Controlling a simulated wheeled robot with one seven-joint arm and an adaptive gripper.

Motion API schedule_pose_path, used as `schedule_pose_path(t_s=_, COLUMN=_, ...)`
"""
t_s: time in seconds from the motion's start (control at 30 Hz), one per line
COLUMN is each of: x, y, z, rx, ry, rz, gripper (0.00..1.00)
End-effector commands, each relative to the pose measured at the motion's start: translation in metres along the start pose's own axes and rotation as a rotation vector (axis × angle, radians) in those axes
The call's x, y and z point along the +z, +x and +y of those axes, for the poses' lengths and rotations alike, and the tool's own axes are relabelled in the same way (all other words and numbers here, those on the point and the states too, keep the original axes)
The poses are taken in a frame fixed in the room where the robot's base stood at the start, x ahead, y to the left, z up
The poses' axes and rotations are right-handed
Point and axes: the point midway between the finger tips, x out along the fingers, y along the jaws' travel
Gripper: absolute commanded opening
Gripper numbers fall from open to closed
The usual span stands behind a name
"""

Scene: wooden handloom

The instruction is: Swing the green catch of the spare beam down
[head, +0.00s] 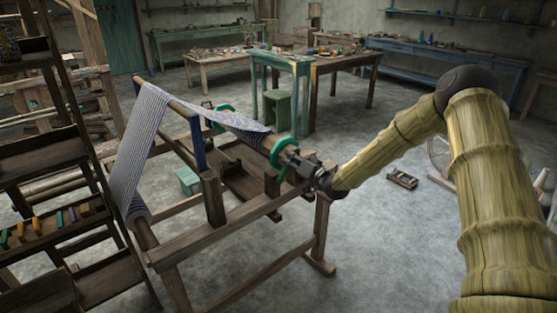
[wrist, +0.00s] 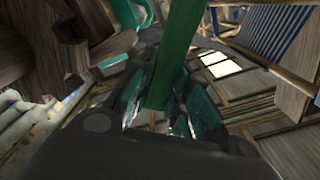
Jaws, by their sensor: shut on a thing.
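The green catch (wrist: 180,50) is a straight green bar running up from between my gripper's fingers in the wrist view. My gripper (wrist: 155,108) is shut on it, with a finger on either side. In the head view my gripper (head: 296,160) is at the right end of the wooden handloom (head: 240,210), by a teal-green wheel (head: 279,152). The catch cannot be told apart there, being small and partly hidden by the gripper.
Striped cloth (head: 143,145) hangs over the loom's left side. Loom posts and rails crowd close around my gripper. A wooden shelf rack (head: 48,180) stands at the left, and a teal table (head: 280,62) stands behind. Floor right of the loom is mostly clear.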

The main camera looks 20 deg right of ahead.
Motion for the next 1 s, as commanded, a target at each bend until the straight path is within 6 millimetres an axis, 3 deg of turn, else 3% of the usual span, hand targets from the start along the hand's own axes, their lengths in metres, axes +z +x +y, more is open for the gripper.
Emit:
schedule_pose_path(t_s=0.5, x=-0.0038, y=-0.0062, z=0.0078, rx=0.009, ry=0.012, rz=0.005, gripper=0.0)
schedule_pose_path(t_s=0.53, x=-0.0038, y=-0.0061, z=0.0077, rx=0.009, ry=0.011, rz=0.005, gripper=0.2)
schedule_pose_path(t_s=0.63, x=-0.0032, y=-0.0051, z=0.0067, rx=0.008, ry=0.011, rz=0.004, gripper=0.38)
schedule_pose_path(t_s=1.0, x=-0.0028, y=-0.0044, z=0.0057, rx=0.006, ry=0.011, rz=0.004, gripper=0.41)
